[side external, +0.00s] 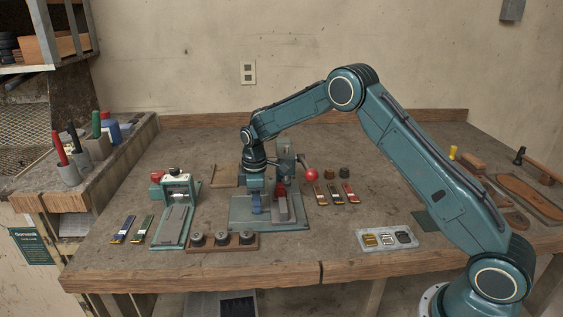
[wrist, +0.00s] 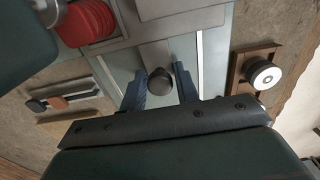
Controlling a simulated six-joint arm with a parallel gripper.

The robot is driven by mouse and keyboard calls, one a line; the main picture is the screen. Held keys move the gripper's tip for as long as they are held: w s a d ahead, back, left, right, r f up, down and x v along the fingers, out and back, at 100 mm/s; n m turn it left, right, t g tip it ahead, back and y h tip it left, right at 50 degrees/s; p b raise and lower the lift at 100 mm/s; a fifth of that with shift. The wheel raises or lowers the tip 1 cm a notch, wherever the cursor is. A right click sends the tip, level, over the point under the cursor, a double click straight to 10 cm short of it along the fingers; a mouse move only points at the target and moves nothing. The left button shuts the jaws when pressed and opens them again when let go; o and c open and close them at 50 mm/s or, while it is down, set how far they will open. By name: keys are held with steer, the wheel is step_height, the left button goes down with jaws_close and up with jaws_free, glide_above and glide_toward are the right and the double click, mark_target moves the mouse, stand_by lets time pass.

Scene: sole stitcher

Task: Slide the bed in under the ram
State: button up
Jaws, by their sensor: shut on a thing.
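The stitcher stands mid-bench on a grey-green base plate (side external: 240,217), with an upright ram column (side external: 287,165) and a red-balled lever (side external: 310,174). My gripper (side external: 257,207) is low over the plate, left of the column. In the wrist view, my gripper (wrist: 160,90) has its two blue fingers on either side of a dark round knob (wrist: 160,82), closed on it. A grey bar, apparently the bed (wrist: 155,53), runs from the knob toward a grey block (wrist: 170,12). A red ribbed part (wrist: 87,22) is beside that block. In the side view my gripper hides the knob.
A second green device (side external: 176,215) stands to the left. Small coloured pieces (side external: 335,193) lie right of the stitcher, and a grey tray (side external: 388,246) lies farther right.

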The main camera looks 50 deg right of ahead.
steer(key=shift+s+d, duration=0.6)
steer(key=o, duration=0.6)
steer(key=shift+c, duration=0.2)
steer(key=shift+r, duration=0.15)
steer(key=shift+r, duration=3.1)
steer(key=w+a, duration=0.8)
steer(key=shift+w+a, duration=0.25)
